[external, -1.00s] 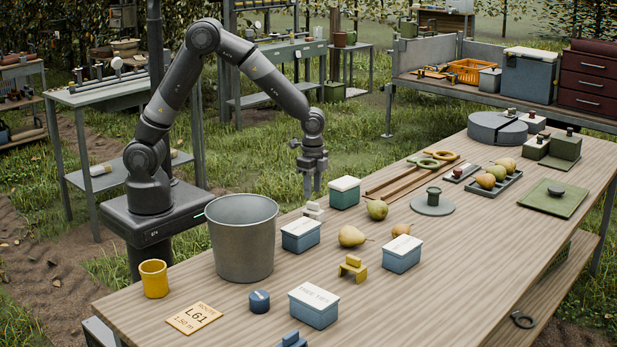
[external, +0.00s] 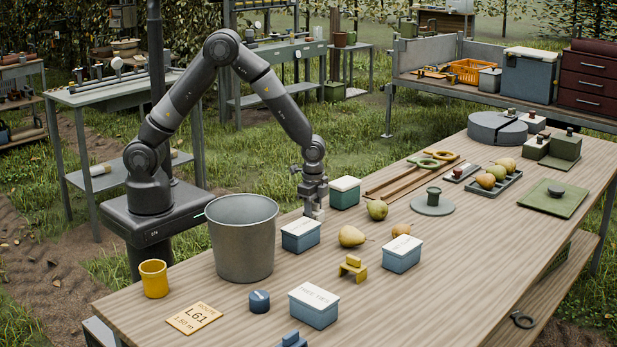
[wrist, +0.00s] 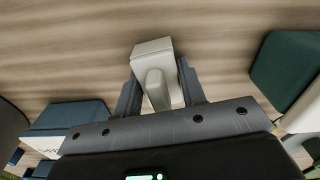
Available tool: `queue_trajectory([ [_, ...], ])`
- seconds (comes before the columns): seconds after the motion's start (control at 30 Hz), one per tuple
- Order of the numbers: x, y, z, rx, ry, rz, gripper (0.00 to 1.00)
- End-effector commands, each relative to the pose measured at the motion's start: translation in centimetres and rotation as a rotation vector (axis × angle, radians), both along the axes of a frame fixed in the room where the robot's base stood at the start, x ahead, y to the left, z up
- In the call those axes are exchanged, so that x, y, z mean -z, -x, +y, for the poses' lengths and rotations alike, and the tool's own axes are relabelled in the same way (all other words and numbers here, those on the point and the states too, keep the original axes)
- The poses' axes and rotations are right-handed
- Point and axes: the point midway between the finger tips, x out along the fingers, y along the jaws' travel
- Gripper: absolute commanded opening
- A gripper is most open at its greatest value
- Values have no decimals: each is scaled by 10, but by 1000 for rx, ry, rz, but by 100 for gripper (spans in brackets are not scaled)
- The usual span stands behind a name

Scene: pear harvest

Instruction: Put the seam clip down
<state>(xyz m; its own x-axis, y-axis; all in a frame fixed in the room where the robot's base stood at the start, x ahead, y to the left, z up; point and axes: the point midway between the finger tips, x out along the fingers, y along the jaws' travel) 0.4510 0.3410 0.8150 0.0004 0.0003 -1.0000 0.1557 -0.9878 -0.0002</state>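The off-white seam clip (external: 319,214), a small block with a raised grip, stands on the wooden table beside a blue box and a green box. My gripper (external: 313,203) is lowered over it and hides most of it in the external view. In the wrist view the clip (wrist: 152,48) lies between the two fingers of my gripper (wrist: 158,78), one on each side of its raised grip. The fingers look open, with narrow gaps beside the grip. The clip's underside is hidden.
A white-lidded blue box (external: 300,236) stands close in front of the clip, and a green box (external: 345,193) close to its right. A metal bucket (external: 242,240) stands to the left. Pears (external: 352,236) and a yellow clip-like piece (external: 353,268) lie nearer the table's middle.

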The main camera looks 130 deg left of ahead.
Motion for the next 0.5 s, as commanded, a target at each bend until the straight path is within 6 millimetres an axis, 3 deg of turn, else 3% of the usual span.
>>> queue_trajectory([
  [0.3, 0, 0, 0, 0, 0, 0, 11],
  [0.5, -1, 0, 0, 0, 0, 0, 10],
])
